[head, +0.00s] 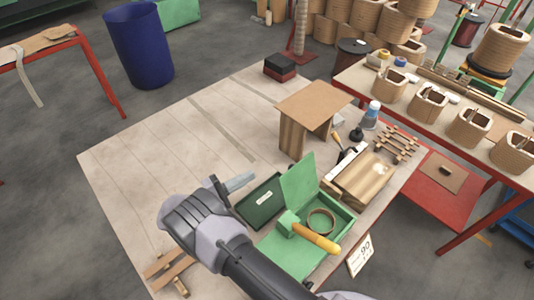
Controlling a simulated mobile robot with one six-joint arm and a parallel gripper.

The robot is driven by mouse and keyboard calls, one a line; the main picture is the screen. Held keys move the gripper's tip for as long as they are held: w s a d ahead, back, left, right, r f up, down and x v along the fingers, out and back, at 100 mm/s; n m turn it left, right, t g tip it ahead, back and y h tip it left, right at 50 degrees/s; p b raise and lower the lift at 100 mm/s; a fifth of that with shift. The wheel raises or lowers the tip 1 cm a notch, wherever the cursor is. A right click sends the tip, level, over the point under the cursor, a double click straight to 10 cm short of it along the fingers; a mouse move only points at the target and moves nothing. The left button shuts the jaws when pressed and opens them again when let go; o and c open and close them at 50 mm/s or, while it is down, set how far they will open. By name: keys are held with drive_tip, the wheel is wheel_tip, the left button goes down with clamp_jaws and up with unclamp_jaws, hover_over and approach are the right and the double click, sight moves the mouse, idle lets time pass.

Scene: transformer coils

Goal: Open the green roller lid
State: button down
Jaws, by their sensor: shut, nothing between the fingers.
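A light green box (338,212) stands near the table's front right edge. Its green lid (299,178) stands raised, tilted up at the box's left side, and a round ring (321,221) shows inside. A roller-like tool with a green head (288,223) and an orange-yellow handle (316,238) lies at the front of the box. A flat dark green case (261,200) with a white label lies just left of the box. My gripper (236,184) is shut and empty, left of the dark case and apart from the raised lid. My arm hides part of the table in front.
A wooden stand (312,112) is behind the lid. A wooden block (362,180), a small wooden rack (397,143) and a blue bottle (371,115) stand to the right. Wooden strips (168,268) lie at the front left. The table's left half (135,165) is mostly clear.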

sight(297, 182)
drive_tip(key=w+d+r+p, duration=0.1)
drive_tip(key=d+r, duration=0.1)
drive_tip(key=d, duration=0.8)
drive_tip(key=shift+d+r+p, duration=0.25)
drive_tip(key=shift+p, duration=0.1)
drive_tip(key=shift+w, duration=0.1)
